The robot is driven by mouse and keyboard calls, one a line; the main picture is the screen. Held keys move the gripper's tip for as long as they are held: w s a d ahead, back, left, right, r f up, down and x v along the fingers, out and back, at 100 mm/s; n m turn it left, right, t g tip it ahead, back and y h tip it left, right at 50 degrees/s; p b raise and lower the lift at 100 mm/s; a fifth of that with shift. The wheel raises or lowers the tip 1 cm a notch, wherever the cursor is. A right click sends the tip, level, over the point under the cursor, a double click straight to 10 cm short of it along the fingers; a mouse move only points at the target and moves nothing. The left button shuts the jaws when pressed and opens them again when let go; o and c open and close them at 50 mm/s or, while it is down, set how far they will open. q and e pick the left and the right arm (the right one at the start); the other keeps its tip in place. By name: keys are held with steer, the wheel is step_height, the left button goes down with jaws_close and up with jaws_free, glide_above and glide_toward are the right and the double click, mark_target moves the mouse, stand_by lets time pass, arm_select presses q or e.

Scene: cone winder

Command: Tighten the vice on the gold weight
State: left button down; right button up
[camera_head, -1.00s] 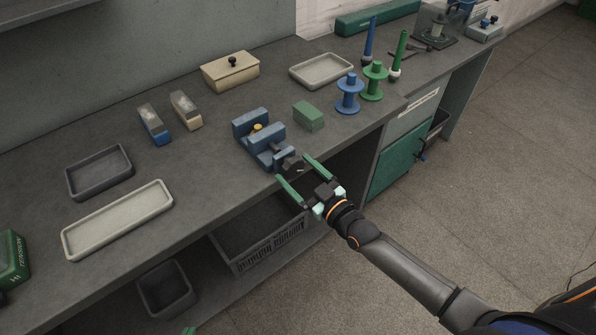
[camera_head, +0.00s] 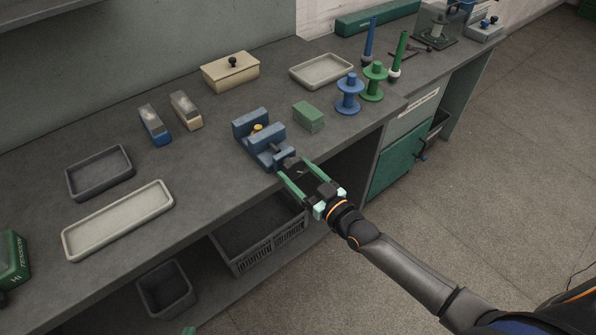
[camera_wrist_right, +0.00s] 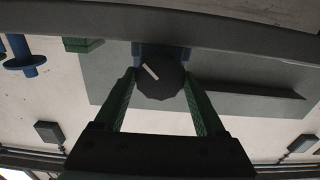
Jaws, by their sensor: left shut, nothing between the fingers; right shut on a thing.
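The blue vice (camera_head: 270,157) stands at the bench's front edge. The gold weight (camera_head: 257,128) shows as a small yellow top between its jaws; its lower part is hidden, and I cannot tell whether both jaws touch it. My right gripper (camera_head: 292,168) is at the front of the vice, its green fingers on both sides of the dark round knob. In the right wrist view the knob (camera_wrist_right: 160,84), with a pale line on its face, is held between the fingers. Only a green tip of my left gripper (camera_head: 188,331) shows at the bottom edge, shut and empty, away from the vice.
A green block (camera_head: 308,116) is right of the vice, with blue (camera_head: 348,95) and green (camera_head: 373,83) spools beyond. Two small blocks (camera_head: 154,126) (camera_head: 186,110) stand at left. A long pale tray (camera_head: 118,222) lies front left. Bench between tray and vice is clear.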

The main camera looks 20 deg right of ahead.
stand_by(0.3)
steer(key=o, duration=1.3)
steer(key=v, duration=1.2)
steer(key=shift+s, duration=0.25)
steer(key=shift+d, duration=0.1)
